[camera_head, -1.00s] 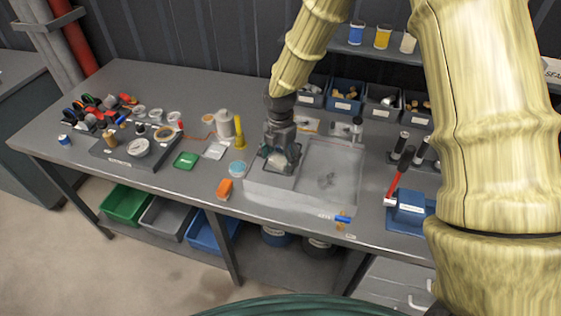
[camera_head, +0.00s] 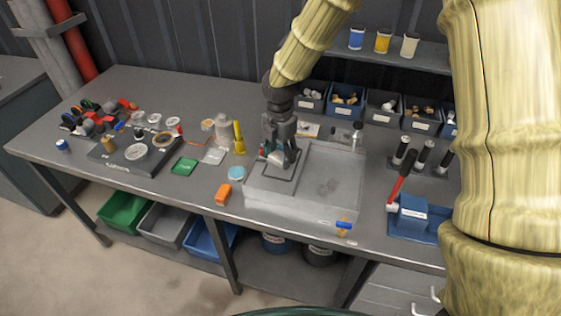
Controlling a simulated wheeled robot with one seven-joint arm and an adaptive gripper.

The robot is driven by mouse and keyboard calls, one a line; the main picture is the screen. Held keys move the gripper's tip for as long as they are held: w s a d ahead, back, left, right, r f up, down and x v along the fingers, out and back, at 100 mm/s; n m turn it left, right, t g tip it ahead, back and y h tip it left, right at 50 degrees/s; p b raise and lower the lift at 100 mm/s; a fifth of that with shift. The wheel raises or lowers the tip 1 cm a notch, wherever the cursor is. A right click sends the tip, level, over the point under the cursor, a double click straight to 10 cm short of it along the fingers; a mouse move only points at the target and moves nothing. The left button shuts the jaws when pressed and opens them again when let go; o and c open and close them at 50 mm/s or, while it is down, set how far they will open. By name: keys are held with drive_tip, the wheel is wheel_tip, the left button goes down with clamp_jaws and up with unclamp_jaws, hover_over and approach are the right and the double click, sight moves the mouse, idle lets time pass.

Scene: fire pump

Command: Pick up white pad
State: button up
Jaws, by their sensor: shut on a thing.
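My gripper (camera_head: 277,157) is above the left part of a grey basin (camera_head: 335,175), with its fingers pointing down. It is shut on a small white item (camera_head: 274,158), which looks like the white pad and is partly hidden by the fingers. The item is a little above a dark rectangular outline (camera_head: 270,180) on the basin's left part.
An orange block (camera_head: 222,194), a light-blue round lid (camera_head: 236,173) and a yellow tool (camera_head: 239,138) stand left of the basin. Parts bins (camera_head: 383,107) line the back.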

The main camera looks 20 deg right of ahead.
drive_tip(key=s+a+b, duration=0.2)
drive_tip(key=s, duration=0.5)
drive_tip(key=s+a+r+b, duration=0.1)
drive_tip(key=s+b, duration=0.1)
drive_tip(key=s, duration=0.6)
drive_tip(key=shift+s+a+r, duration=0.15)
drive_tip(key=shift+s+a, duration=0.15)
drive_tip(key=shift+a, duration=0.05)
